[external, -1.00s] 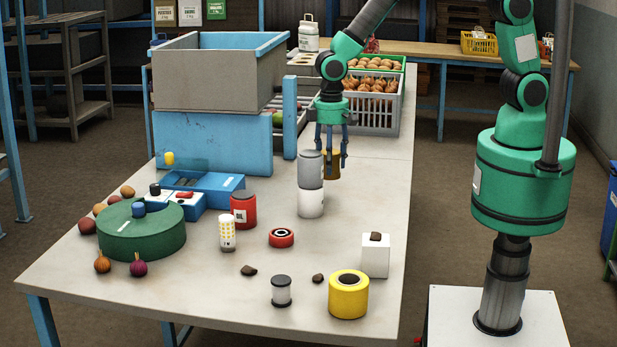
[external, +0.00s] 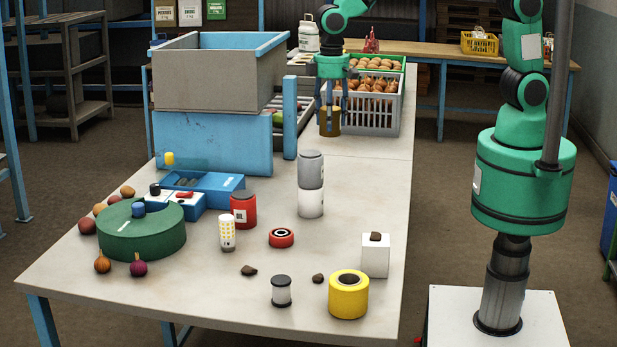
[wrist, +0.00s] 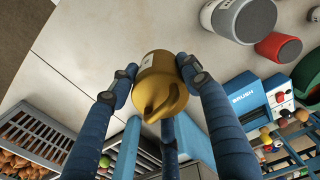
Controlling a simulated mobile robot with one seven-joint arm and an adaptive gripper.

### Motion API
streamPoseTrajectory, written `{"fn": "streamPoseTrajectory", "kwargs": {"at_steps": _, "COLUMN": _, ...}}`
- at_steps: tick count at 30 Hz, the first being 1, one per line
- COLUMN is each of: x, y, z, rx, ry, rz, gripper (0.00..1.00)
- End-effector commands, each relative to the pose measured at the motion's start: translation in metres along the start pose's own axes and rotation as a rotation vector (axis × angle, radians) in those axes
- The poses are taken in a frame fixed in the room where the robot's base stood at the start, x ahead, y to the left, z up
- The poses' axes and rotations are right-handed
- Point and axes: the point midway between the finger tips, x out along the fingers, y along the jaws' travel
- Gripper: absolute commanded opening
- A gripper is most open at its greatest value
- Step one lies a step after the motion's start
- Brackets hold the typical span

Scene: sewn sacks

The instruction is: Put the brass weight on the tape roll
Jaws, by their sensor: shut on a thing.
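The brass weight (external: 330,122) is a gold-brown cylinder. My gripper (external: 331,104) is shut on it and holds it upright above the far part of the table, in front of the grey crate. In the wrist view the brass weight (wrist: 163,90) with its loop handle sits between the blue fingers of my gripper (wrist: 156,76). A yellow ring-shaped roll (external: 348,299), which looks like the tape roll, lies flat at the table's near right. Its top is bare. A smaller red ring (external: 281,238) with a dark core lies mid-table.
A grey can (external: 311,166) is stacked on a white can (external: 311,203) between my gripper and the yellow roll. A white block (external: 375,260) with a dark lump on top stands behind the roll. A grey spool (external: 281,291) stands left of it. The grey crate (external: 383,119) holds onions.

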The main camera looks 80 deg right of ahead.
Motion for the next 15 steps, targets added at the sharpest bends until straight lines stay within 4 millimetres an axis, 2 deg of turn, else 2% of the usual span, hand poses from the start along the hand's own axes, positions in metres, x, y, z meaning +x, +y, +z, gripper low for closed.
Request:
{"fn": "streamPoseTrajectory", "kwargs": {"at_steps": 8, "x": -0.004, "y": -0.036, "z": -0.001, "rx": -0.1, "ry": 0.0, "rz": -0.001, "gripper": 0.0}}
{"fn": "streamPoseTrajectory", "kwargs": {"at_steps": 15, "x": -0.007, "y": -0.079, "z": 0.0, "rx": -0.226, "ry": -0.001, "rz": -0.001, "gripper": 0.0}}
